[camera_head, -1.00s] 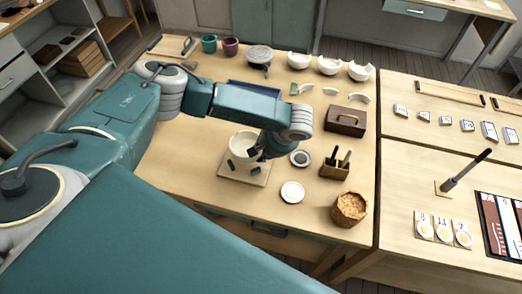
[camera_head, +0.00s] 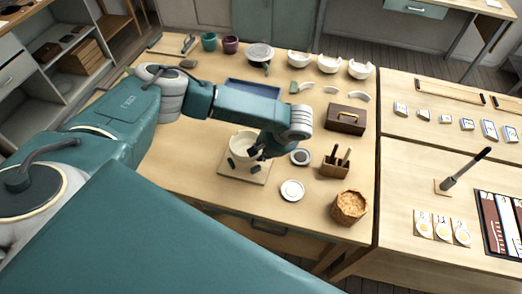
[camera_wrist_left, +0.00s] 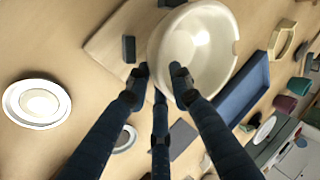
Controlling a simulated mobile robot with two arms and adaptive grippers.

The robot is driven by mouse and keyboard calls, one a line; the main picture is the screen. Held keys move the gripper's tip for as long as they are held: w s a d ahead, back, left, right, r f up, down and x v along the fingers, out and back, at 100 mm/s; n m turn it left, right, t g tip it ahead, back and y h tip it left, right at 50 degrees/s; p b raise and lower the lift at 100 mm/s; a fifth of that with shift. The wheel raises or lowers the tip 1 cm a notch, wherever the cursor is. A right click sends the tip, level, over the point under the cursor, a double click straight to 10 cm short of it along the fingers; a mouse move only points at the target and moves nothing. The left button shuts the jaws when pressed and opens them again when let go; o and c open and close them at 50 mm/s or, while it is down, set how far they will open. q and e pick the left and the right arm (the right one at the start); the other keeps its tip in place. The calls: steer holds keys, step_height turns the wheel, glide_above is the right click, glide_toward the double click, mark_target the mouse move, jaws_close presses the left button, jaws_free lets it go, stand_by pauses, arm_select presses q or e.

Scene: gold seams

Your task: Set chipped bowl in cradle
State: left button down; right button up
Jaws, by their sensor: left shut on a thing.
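The chipped bowl (camera_head: 241,141) is cream white and sits upright at the cradle in the head view. In the left wrist view the bowl (camera_wrist_left: 207,35) shows a small notch in its right rim. The cradle (camera_head: 232,176) is a pale wooden board with small dark posts. My left gripper (camera_head: 259,152) is shut on the bowl's near wall, with fingers (camera_wrist_left: 160,72) at the rim. I cannot tell whether the bowl's base touches the cradle. My right gripper is not in view.
A white dish (camera_head: 292,190) and a grey-centred round dish (camera_head: 300,157) lie right of the cradle. A tool holder (camera_head: 334,170), a woven basket (camera_head: 349,207) and a brown box (camera_head: 346,119) stand farther right. A blue tray (camera_head: 254,88) lies behind my arm.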

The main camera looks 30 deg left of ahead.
arm_select(q)
steer(key=shift+p, duration=0.4)
steer(key=shift+f, duration=0.65)
stand_by(0.5)
steer(key=shift+s+d+f, duration=0.15)
steer(key=shift+s+f, duration=0.05)
steer(key=shift+f, duration=0.15)
stand_by(0.7)
steer(key=shift+w+r+p, duration=0.1)
steer(key=shift+r+p, duration=0.3)
steer(key=shift+r, duration=0.1)
steer(key=shift+r+p, duration=0.65)
steer(key=shift+r, duration=0.2)
steer(key=shift+w+r+p, duration=0.1)
steer(key=shift+r+p, duration=0.3)
steer(key=shift+p, duration=0.15)
steer(key=shift+r+p, duration=0.75)
steer(key=shift+p, duration=0.05)
